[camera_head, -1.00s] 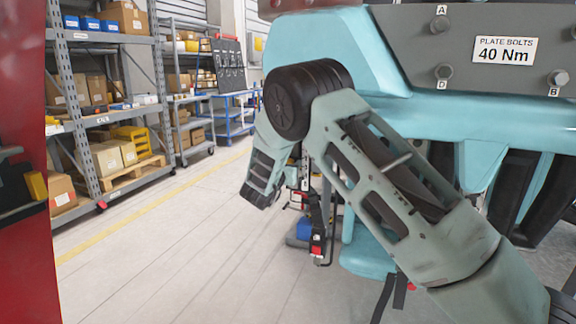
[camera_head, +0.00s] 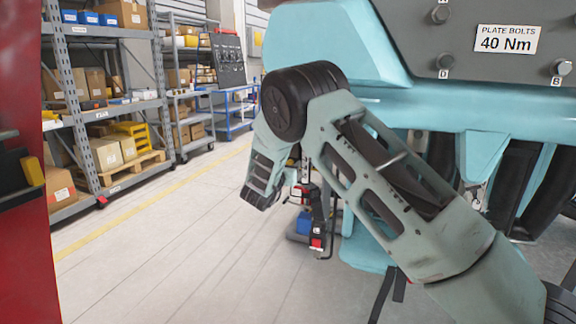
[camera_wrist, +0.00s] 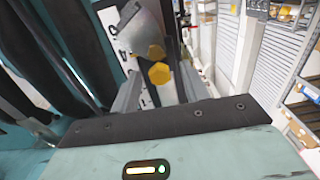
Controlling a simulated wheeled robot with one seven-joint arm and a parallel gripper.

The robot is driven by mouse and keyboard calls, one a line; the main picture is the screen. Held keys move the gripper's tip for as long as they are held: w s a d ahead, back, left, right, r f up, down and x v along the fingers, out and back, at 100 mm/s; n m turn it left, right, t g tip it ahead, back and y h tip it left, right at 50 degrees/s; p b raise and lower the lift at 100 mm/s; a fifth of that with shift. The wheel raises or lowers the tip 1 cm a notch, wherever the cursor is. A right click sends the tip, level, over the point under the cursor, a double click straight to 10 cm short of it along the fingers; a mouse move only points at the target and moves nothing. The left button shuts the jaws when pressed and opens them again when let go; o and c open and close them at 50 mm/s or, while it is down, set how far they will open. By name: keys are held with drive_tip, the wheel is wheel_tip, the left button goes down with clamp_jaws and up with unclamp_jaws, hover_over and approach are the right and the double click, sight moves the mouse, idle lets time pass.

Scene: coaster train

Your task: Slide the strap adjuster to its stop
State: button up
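A narrow dark strap (camera_head: 318,215) hangs below the end of my arm in the head view, with a small red part (camera_head: 316,242) low on it. In the wrist view, my gripper's (camera_wrist: 158,88) two grey fingers stand apart. Between and beyond them are a grey metal piece (camera_wrist: 139,30), two yellow hexagonal parts (camera_wrist: 157,60) and a white strip with black figures (camera_wrist: 108,20). I cannot tell which of these is the strap adjuster or whether the fingers touch it.
A teal train body with a grey bolt plate (camera_head: 455,40) fills the right side. Dark padded parts (camera_head: 513,185) and a loose black strap (camera_head: 383,295) hang below it. Shelves with boxes (camera_head: 100,100) stand at left behind open floor (camera_head: 170,260). A red panel (camera_head: 25,260) is at the left edge.

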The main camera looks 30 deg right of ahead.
drive_tip(key=v, duration=1.7)
drive_tip(key=shift+s+a, duration=0.1)
drive_tip(key=shift+a, duration=0.1)
